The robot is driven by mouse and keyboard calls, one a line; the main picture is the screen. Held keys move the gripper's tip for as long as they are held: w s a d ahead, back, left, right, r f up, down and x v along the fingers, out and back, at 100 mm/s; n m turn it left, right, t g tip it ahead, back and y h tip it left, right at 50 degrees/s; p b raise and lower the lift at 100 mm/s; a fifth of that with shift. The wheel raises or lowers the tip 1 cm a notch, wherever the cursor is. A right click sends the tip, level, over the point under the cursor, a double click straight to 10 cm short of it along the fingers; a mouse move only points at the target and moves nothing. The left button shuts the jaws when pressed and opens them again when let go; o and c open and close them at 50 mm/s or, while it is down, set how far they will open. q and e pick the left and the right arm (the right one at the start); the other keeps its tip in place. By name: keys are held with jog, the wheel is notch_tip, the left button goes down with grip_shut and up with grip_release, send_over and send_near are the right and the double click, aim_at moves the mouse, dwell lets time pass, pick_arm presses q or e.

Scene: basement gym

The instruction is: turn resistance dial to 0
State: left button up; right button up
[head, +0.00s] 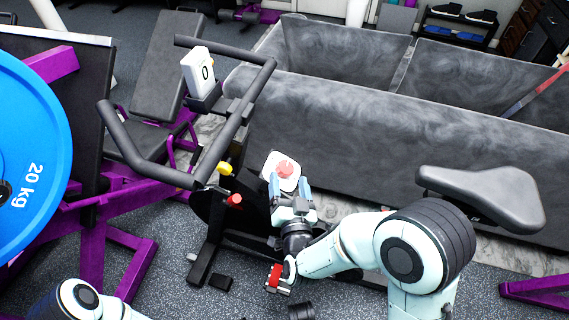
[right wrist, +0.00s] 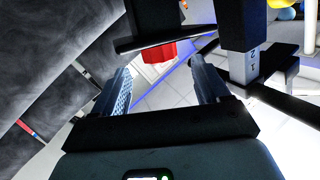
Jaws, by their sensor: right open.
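The exercise bike's black handlebars (head: 150,165) carry a white display box (head: 200,72) that reads 0. A white rounded plate with a pale red round dial (head: 284,169) shows just beyond my right gripper (head: 290,183). The gripper is open, its fingertips at the plate's lower edge in the head view; contact cannot be told. In the right wrist view, a red round part (right wrist: 156,52) sits under a black bar, between and beyond the open fingers (right wrist: 160,72). Whether it is the same dial is unclear. My left gripper is outside the head view.
A red knob (head: 235,200) and a yellow knob (head: 224,169) sit on the bike frame left of the gripper. The bike saddle (head: 490,195) is at right. A blue weight plate (head: 35,150) and purple frame are at left.

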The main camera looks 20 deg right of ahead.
aim_at(286, 168)
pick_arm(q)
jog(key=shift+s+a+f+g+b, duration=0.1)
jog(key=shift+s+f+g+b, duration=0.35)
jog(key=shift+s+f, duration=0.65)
pick_arm(e)
jog(key=w, duration=0.5)
jog(key=w+d, duration=0.1)
jog(key=w, duration=0.1)
jog(key=shift+w+d, duration=0.1)
jog(key=shift+w, duration=0.1)
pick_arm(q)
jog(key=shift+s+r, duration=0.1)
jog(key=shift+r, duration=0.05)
pick_arm(e)
jog(key=c, duration=0.9)
